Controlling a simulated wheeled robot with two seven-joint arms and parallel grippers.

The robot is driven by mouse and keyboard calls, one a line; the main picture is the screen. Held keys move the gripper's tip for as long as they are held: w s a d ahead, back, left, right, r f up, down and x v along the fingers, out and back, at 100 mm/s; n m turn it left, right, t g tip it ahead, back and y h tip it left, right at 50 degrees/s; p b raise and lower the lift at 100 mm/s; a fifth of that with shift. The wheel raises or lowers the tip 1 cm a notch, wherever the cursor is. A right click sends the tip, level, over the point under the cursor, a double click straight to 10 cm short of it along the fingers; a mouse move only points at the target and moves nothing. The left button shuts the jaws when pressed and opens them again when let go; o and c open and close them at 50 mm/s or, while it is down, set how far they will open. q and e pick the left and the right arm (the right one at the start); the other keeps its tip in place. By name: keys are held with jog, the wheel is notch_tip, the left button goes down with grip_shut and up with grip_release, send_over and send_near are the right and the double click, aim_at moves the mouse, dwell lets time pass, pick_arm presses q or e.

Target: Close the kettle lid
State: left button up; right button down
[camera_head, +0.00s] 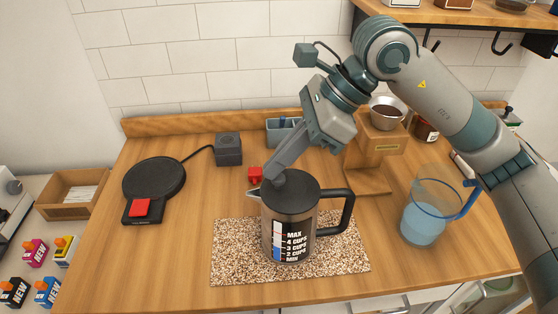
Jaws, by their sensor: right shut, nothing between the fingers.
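The kettle (289,225) stands upright on a speckled mat (235,262), its black handle (345,212) to the right and spout to the left. Its dark lid (297,194) lies flat over the top and looks closed. My right gripper (277,178) is shut and empty, coming down from the upper right. Its fingertips are at the back left of the lid and seem to touch it, though exact contact cannot be told. My left gripper is not in view.
A black kettle base (154,180) with a red switch lies left. A glass pitcher of blue liquid (424,227) stands right. A wooden coffee stand (377,150) and a grey box (228,149) are at the back. The counter's front left is clear.

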aim_at(279, 176)
dwell(0.3)
jog(key=shift+r, duration=0.75)
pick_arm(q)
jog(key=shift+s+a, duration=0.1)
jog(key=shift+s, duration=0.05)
